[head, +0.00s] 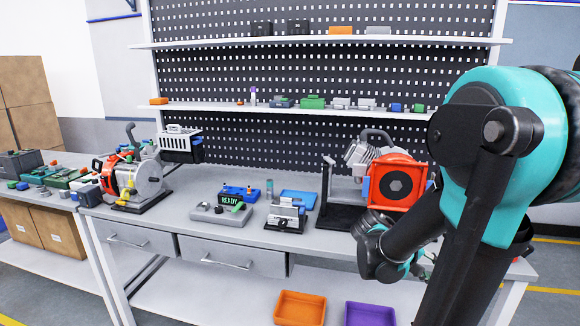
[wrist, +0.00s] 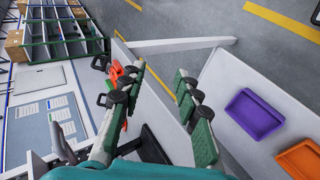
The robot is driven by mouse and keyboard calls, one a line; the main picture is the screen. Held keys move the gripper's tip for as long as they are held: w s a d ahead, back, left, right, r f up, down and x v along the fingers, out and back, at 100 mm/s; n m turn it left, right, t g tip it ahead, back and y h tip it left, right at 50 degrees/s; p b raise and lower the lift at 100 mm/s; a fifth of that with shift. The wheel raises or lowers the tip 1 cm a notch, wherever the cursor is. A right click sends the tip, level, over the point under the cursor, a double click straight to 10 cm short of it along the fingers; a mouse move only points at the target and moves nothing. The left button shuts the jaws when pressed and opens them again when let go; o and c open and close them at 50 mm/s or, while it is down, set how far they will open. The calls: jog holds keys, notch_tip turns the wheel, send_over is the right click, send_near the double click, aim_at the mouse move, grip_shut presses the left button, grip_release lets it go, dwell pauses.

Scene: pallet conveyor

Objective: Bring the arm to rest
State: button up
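My arm (head: 500,130), with teal and black links, fills the right side of the head view. It stands in front of the workbench (head: 140,219) and hides its right end. My gripper (wrist: 160,69) shows in the wrist view as two green and dark fingers. The fingers are apart with nothing held between them. A red-orange part shows right beside the left finger, and I cannot tell whether they touch. In the head view I cannot make out the fingers.
A red machine (head: 397,184) stands on the bench beside my arm, with another red and grey machine (head: 132,179) at left. A READY box (head: 224,212) lies between. Orange (head: 299,308) and purple (head: 370,314) bins are on the lower shelf. Perforated shelving rises behind.

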jog(key=a+f+t+y, duration=0.1)
jog(key=a+f+y, duration=0.2)
jog(key=a, duration=0.3)
jog(key=s+a+f+n+t+y, duration=0.1)
jog(key=a+f+y, duration=0.2)
jog(key=a, duration=0.4)
jog(key=s+a+f+t+y, duration=0.1)
jog(key=a+f+t+y, duration=0.1)
jog(key=a, duration=0.5)
jog(key=f+y, duration=0.1)
jog(key=y, duration=0.1)
jog(key=shift+f+y, duration=0.2)
jog(key=shift+y, duration=0.2)
